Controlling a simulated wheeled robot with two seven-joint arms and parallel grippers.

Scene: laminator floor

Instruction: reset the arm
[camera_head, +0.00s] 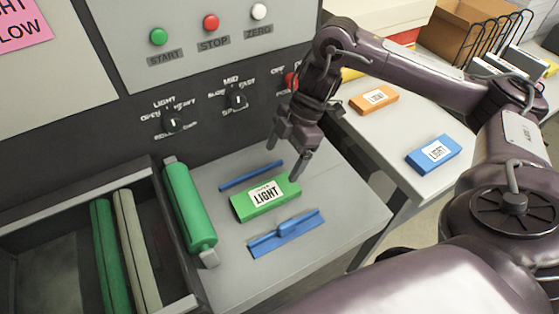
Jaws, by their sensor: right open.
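My right arm comes in from the right and reaches over the machine's shelf. My right gripper (286,163) is open, pointing down, with its fingers apart and nothing between them. It is above and just behind the green box marked LIGHT (265,198), which lies on the grey shelf (342,210). I cannot tell whether a fingertip touches the box. My left gripper is not in view.
Blue bars (285,233) lie before and behind the green box. Orange (373,99) and blue (433,153) boxes lie on the side table. Buttons and knobs (236,100) line the panel.

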